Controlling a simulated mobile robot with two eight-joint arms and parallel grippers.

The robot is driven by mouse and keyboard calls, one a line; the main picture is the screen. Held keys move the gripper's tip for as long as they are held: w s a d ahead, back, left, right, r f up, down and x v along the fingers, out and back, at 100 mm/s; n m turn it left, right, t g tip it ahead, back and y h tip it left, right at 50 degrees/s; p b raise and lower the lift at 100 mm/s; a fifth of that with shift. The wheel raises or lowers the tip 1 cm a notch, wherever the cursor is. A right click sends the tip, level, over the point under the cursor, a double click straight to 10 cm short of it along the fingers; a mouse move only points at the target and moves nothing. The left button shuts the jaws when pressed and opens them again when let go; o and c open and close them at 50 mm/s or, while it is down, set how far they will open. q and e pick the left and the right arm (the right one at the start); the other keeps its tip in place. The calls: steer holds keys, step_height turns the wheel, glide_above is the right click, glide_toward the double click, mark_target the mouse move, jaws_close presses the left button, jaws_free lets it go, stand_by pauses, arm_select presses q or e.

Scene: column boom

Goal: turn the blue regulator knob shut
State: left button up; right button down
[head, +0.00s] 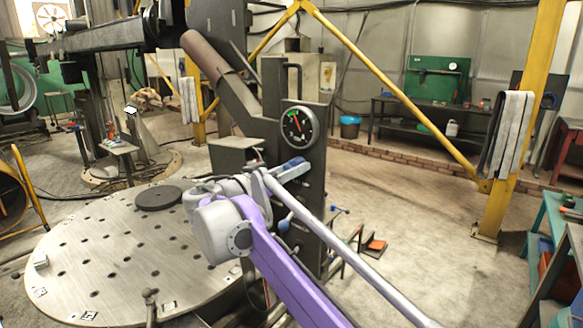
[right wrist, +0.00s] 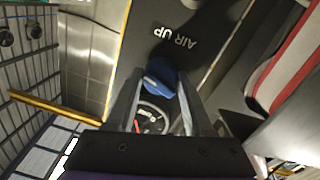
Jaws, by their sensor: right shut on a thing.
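The blue regulator knob (right wrist: 160,78) shows in the right wrist view between the two fingers of my right gripper. It sits on a dark panel (right wrist: 215,28) with the upside-down words "AIR UP". In the head view my right gripper (head: 287,173) is at the dark upright panel (head: 312,185), just under the round gauge (head: 299,127). It is shut on the knob, and the fingers hide part of it. The gauge has a black face, a green mark and a red needle pointing up and left. My left gripper is not in view.
A round perforated metal table (head: 100,240) with a dark disc (head: 158,198) lies left of the panel. Yellow posts (head: 520,110) and a slanting brace stand to the right. Floor at the right is mostly clear. A teal bench (head: 555,225) stands at the right edge.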

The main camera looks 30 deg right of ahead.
steer(key=n+p, duration=0.3)
steer(key=n, duration=0.2)
steer(key=shift+r, duration=0.1)
steer(key=n+p, duration=0.2)
steer(key=n, duration=0.3)
steer(key=shift+n, duration=0.3)
steer(key=n, duration=0.3)
steer(key=n+p, duration=0.1)
steer(key=n, duration=0.1)
steer(key=shift+f+n+t, duration=0.2)
steer(key=shift+n+t, duration=0.2)
arm_select(q)
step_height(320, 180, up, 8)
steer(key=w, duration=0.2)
steer(key=shift+p, duration=0.35)
arm_select(e)
steer(key=n, duration=0.5)
steer(key=shift+f+n+t, duration=0.1)
steer(key=shift+n+t, duration=0.2)
steer(key=shift+n, duration=0.1)
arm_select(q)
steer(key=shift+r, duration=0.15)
arm_select(e)
steer(key=shift+s, duration=0.1)
steer(key=shift+c, duration=1.5)
jaws_free()
